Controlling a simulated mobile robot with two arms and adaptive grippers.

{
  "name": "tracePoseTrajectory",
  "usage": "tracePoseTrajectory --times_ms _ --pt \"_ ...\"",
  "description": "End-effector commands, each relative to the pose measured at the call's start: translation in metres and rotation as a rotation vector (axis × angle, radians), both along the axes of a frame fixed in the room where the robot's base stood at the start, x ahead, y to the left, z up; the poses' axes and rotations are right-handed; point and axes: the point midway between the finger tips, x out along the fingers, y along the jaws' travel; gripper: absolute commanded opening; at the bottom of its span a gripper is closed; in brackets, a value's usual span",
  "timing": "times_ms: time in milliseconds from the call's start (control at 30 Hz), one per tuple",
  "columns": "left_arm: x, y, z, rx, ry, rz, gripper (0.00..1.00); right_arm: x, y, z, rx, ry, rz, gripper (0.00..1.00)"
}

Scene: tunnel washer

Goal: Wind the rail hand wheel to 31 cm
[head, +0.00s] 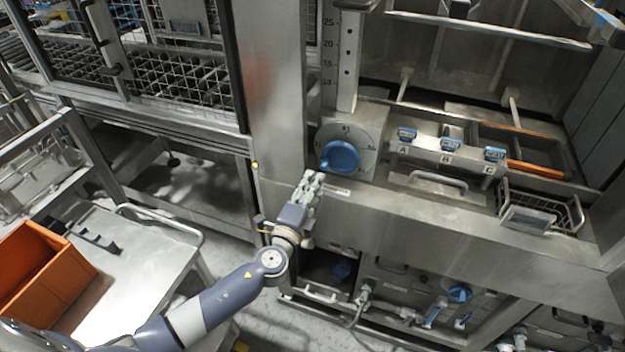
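The blue hand wheel (342,155) sits on the front of the washer, in front of a round grey dial plate (362,136) with small marks. The mark at the top of the dial looks like 31, but it is too small to be sure. My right gripper is not in view.
Blue-topped parts marked A, B and C (446,153) stand on the ledge to the right, near a wire basket (542,212) and an orange-edged tray (535,166). An orange crate (70,262) is on a metal cart (135,262) at lower left. Dish racks are behind.

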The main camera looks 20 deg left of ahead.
Motion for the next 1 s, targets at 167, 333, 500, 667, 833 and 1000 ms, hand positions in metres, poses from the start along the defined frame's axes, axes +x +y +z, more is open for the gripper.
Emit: tracePoseTrajectory --times_ms 167,333,500,667,833,1000 --pt "0.009 0.0 -0.001 0.0 0.001 0.0 0.37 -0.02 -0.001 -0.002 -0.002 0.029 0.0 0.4" --pt "0.023 -0.001 -0.001 -0.001 0.001 0.0 0.37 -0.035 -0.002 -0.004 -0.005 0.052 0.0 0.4" --pt "0.037 -0.001 -0.002 0.0 0.002 0.001 0.37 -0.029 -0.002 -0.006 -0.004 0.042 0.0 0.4" --pt "0.05 -0.002 -0.002 -0.001 0.002 0.0 0.37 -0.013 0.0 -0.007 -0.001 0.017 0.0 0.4" --pt "0.063 -0.002 -0.004 -0.003 0.002 0.001 0.37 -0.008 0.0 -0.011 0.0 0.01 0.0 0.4" --pt "0.077 -0.003 -0.004 -0.002 0.002 0.001 0.37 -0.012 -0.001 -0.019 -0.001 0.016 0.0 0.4"
